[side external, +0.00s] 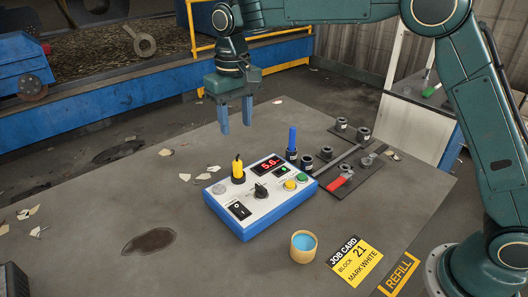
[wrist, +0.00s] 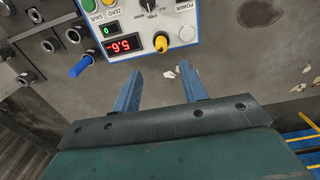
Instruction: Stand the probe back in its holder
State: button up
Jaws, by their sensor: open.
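A yellow probe-like piece (side external: 238,171) stands upright on the upper left of a blue-and-white meter box (side external: 232,218); it also shows in the wrist view (wrist: 162,43). A black ring is around its base. I cannot tell how deeply it is seated. The meter's red display reads 5.6. My gripper (side external: 235,115) is open and empty, above the table and behind the box. In the wrist view its two blue fingers (wrist: 162,76) are spread, with bare table between them.
A blue marker (side external: 292,139) stands in a dark holder behind the box. Several dark holders and a red piece (side external: 341,182) are on the rack at right. A cup of blue liquid (side external: 303,247) and job card (side external: 356,260) are in front. Pale chips lie at left.

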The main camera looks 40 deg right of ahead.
jog(key=s+d+r+t, duration=0.1)
jog(key=s+d+r, duration=0.4)
jog(key=s, duration=0.2)
jog(key=s+d+r+t, duration=0.2)
jog(key=s+d+r, duration=0.25)
jog(key=s, duration=0.25)
jog(key=s+d+f+t, duration=0.1)
jog(key=s+d+f, duration=0.1)
jog(key=s, duration=0.7)
jog(key=s+d+f+t, duration=0.1)
jog(key=s+d+f, duration=0.2)
jog(key=s, duration=0.7)
jog(key=shift+d+f+t, duration=0.15)
jog(key=shift+d+t, duration=0.15)
jog(key=shift+d, duration=0.35)
